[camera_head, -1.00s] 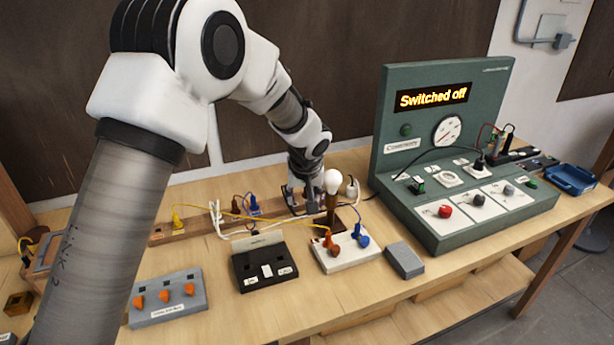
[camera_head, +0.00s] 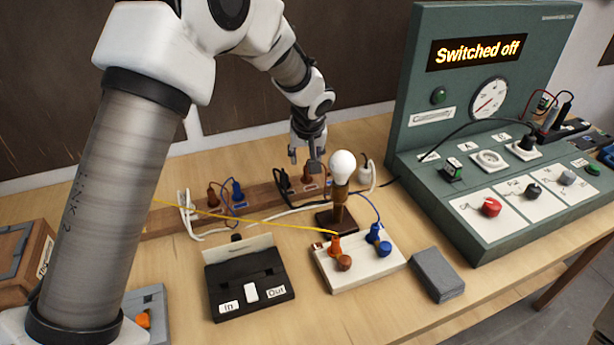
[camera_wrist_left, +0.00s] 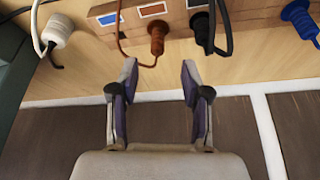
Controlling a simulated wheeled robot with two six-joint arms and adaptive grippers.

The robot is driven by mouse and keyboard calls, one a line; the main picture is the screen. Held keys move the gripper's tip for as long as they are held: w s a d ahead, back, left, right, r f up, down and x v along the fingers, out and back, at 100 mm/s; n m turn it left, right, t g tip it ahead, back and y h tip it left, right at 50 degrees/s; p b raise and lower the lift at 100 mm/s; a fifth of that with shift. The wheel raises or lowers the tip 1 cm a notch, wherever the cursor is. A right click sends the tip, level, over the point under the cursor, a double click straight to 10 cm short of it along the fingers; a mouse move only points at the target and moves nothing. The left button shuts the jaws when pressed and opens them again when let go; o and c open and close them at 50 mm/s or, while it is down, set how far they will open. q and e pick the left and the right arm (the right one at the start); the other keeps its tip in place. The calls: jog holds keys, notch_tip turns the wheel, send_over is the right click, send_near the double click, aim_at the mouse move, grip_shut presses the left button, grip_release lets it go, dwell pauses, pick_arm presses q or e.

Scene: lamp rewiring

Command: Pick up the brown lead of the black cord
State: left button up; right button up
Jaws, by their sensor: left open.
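A brown lead (camera_head: 308,176) with a ribbed end stands in the wooden rail (camera_head: 160,224), beside a black plug (camera_head: 284,183) on a black cord. In the left wrist view the brown lead (camera_wrist_left: 156,40) has a thin brown wire and stands by an orange label. The black plug (camera_wrist_left: 203,32) is just right of it. My left gripper (camera_head: 305,162) is open and empty above and behind the rail. In the left wrist view its fingertips (camera_wrist_left: 158,70) are to either side of the brown lead's line, short of it. My right gripper is not in view.
A lamp with a white bulb (camera_head: 342,165) stands close in front of the gripper. A white plug (camera_head: 364,170) is right of the rail. Another brown plug (camera_head: 212,195) and a blue plug (camera_head: 238,190) stand further left. A green console (camera_head: 422,155) is at the right.

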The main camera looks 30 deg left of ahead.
aim_at(306, 167)
pick_arm(q)
jog(key=p+x, duration=0.2)
jog(key=x, duration=0.4)
jog(key=shift+w+d+f, duration=0.1)
jog(key=shift+w, duration=0.15)
jog(key=shift+w+f, duration=0.1)
jog(key=shift+f, duration=0.15)
jog(key=shift+r, duration=0.1)
grip_shut()
